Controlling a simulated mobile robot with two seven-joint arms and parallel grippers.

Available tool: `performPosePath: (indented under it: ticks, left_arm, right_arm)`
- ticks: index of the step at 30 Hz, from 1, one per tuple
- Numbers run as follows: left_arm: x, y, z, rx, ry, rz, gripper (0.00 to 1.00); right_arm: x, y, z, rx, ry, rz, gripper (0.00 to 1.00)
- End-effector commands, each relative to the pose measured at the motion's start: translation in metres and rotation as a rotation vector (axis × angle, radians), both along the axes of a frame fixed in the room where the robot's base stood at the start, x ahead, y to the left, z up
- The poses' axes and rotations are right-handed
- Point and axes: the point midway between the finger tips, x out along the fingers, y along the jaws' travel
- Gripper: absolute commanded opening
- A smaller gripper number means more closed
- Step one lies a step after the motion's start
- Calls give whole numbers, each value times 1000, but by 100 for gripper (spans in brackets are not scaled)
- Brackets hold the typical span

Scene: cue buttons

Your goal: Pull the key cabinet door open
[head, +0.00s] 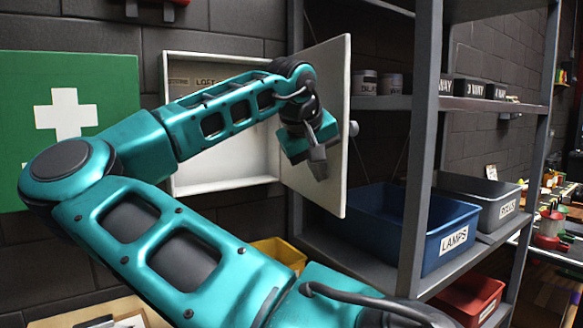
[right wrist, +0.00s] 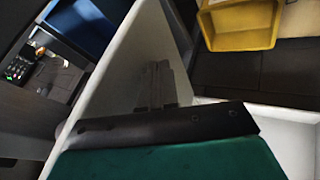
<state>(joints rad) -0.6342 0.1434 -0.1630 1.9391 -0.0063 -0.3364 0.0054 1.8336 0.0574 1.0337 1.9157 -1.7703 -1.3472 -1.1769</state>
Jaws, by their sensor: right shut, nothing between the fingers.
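The key cabinet (head: 225,184) is a shallow white box on the dark block wall in the head view. Its white door (head: 334,85) stands swung well open at the box's right side. A round knob (head: 353,128) shows at the door's far edge, on its outer side. My right gripper (head: 318,165) is shut and empty, in front of the door's inner face. In the right wrist view the shut fingers (right wrist: 160,85) are against or close to the white door (right wrist: 118,75); I cannot tell if they touch. My arm hides part of the cabinet's inside. My left gripper is not in view.
A grey metal shelf post (head: 420,150) stands right of the door. The shelf holds a blue LAMPS bin (head: 430,245), a grey bin (head: 490,205) and a red bin (head: 470,295). A yellow bin (head: 280,252) is below the cabinet. A green first-aid panel (head: 25,80) hangs left.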

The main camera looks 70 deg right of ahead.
Motion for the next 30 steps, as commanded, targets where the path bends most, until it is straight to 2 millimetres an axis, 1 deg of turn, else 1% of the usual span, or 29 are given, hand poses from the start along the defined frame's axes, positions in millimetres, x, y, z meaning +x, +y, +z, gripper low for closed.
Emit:
performPosePath:
  ticks: [1, 4, 10, 26, 30]
  left_arm:
    - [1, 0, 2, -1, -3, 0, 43]
    - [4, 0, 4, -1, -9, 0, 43]
    - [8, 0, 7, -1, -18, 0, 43]
    - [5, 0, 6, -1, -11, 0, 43]
    - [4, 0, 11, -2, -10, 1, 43]
  right_arm:
    - [-6, -4, 0, 1, -2, 19, 0]
    - [-13, -9, 0, 1, -1, 57, 0]
    - [-20, -16, 0, 1, 1, 102, 0]
    - [-21, -17, 0, 2, 3, 112, 0]
    - [-20, -18, 6, 2, 3, 112, 0]
